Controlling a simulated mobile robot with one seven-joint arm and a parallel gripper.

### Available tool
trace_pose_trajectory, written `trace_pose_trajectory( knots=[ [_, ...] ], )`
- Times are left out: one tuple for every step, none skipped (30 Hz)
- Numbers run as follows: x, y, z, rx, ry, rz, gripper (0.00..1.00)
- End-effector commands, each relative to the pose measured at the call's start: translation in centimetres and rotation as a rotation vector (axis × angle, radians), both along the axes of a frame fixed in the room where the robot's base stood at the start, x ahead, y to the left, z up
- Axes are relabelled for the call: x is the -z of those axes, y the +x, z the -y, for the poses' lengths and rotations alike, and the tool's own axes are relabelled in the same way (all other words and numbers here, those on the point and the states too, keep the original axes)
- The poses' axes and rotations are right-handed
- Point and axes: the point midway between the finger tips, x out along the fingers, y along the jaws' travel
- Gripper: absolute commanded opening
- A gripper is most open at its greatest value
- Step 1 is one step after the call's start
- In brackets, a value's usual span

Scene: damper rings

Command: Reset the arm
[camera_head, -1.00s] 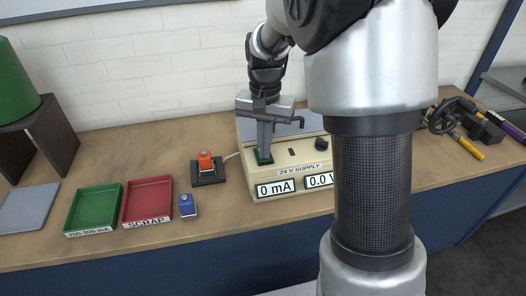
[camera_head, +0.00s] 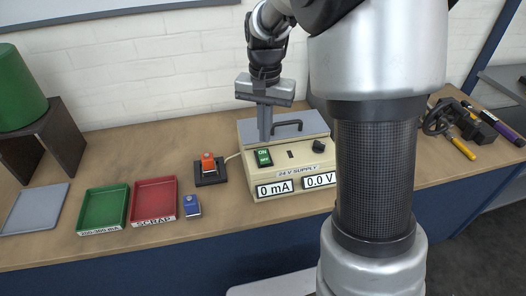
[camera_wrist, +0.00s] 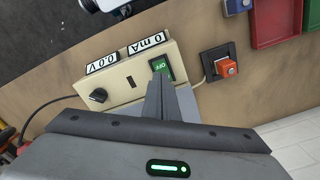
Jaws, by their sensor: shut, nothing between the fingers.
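My gripper (camera_head: 264,138) is shut and empty. Its fingertips are above the cream 24 V supply box (camera_head: 290,182), just behind the green ON switch (camera_head: 263,157) in the head view. In the wrist view, the closed fingers (camera_wrist: 158,88) point toward the green switch (camera_wrist: 162,70), and I cannot tell exactly how far apart they are. The supply's displays read 0 mA and 0.0 V. My arm hides the right part of the supply in the head view.
A blue block (camera_head: 192,206), a red SCRAP tray (camera_head: 154,199) and a green tray (camera_head: 102,208) lie farther left. A green cylinder (camera_head: 20,90) stands on a dark stand. Tools (camera_head: 465,125) lie at the right.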

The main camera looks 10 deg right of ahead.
Motion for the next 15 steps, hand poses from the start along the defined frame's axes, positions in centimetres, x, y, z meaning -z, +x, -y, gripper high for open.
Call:
trace_pose_trajectory(
  knots=[
    [0.1,0.0,0.0,0.000,0.000,0.000,0.00],
    [0.1,0.0,0.0,0.000,0.000,0.000,0.00],
    [0.1,0.0,0.0,0.000,0.000,0.000,0.00],
    [0.1,0.0,0.0,0.000,0.000,0.000,0.00],
    [0.1,0.0,0.0,0.000,0.000,0.000,0.00],
    [0.1,0.0,0.0,0.000,0.000,0.000,0.00],
    [0.1,0.0,0.0,0.000,0.000,0.000,0.00],
    [0.1,0.0,0.0,0.000,0.000,0.000,0.00],
    [0.0,0.0,0.0,0.000,0.000,0.001,0.00],
    [-0.1,0.0,0.0,-0.001,0.001,0.003,0.00],
    [-0.4,-0.1,0.0,-0.004,0.001,0.006,0.00],
    [-1.1,-0.4,0.0,-0.011,0.003,0.015,0.00],
    [-1.7,-0.7,0.0,-0.018,0.004,0.024,0.00],
    [-2.6,-1.1,0.0,-0.030,0.006,0.037,0.00],
    [-3.9,-1.9,0.0,-0.048,0.009,0.057,0.00]
  ],
)
